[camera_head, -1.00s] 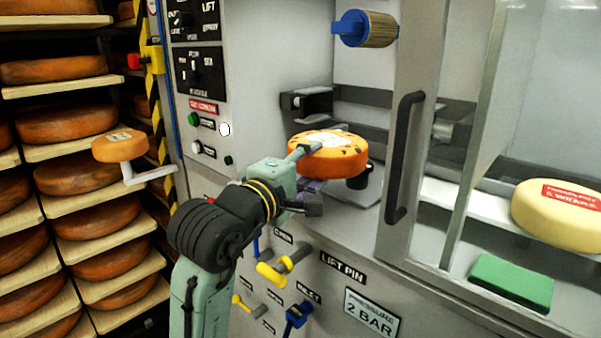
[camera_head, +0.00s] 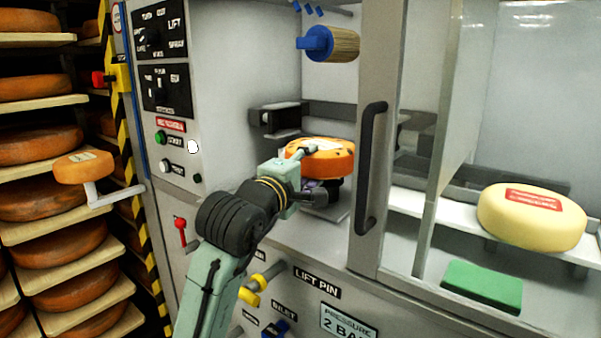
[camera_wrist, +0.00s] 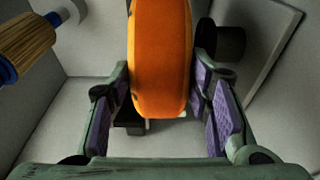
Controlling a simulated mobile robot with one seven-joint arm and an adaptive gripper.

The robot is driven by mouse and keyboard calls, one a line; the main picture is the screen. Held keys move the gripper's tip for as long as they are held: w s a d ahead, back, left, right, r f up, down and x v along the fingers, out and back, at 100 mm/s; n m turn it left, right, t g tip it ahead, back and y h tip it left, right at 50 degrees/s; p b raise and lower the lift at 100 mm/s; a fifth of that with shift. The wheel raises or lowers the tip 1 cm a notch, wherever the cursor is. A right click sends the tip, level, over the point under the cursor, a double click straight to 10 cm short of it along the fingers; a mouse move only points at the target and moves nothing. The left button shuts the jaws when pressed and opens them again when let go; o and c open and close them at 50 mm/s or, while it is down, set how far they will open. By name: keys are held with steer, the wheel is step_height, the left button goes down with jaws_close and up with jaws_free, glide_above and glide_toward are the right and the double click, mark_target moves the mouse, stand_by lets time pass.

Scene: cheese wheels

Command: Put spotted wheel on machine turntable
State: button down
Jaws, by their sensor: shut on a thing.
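The spotted wheel (camera_head: 330,165) is orange with dark spots and a pale label on top. It is inside the machine's open bay, lying about level. My gripper (camera_head: 305,168) holds it from the left. In the wrist view the wheel (camera_wrist: 160,60) stands between my two purple-padded fingers (camera_wrist: 160,85). A dark round support (camera_head: 334,186), apparently the machine turntable, shows below the wheel above a grey plate (camera_head: 335,212). Most of its top is hidden by the wheel. In the wrist view a dark cylinder (camera_wrist: 224,42) shows right of the wheel. I cannot tell whether wheel and support touch.
A blue-ended roller brush (camera_head: 330,43) hangs above. A dark block (camera_head: 276,118) juts out behind the wheel. The door frame with a black handle (camera_head: 369,168) stands close on the right. A yellow wheel (camera_head: 532,216) and green sponge (camera_head: 482,286) lie farther right.

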steer(key=shift+w+d+r, duration=0.2)
steer(key=shift+w+d, duration=0.45)
steer(key=shift+w, duration=0.2)
steer(key=shift+f+b, duration=0.7)
steer(key=shift+f, duration=0.5)
steer(key=shift+f, duration=0.2)
steer(key=c, duration=1)
jaws_free()
steer(key=shift+o, duration=1.3)
steer(key=shift+f, duration=0.1)
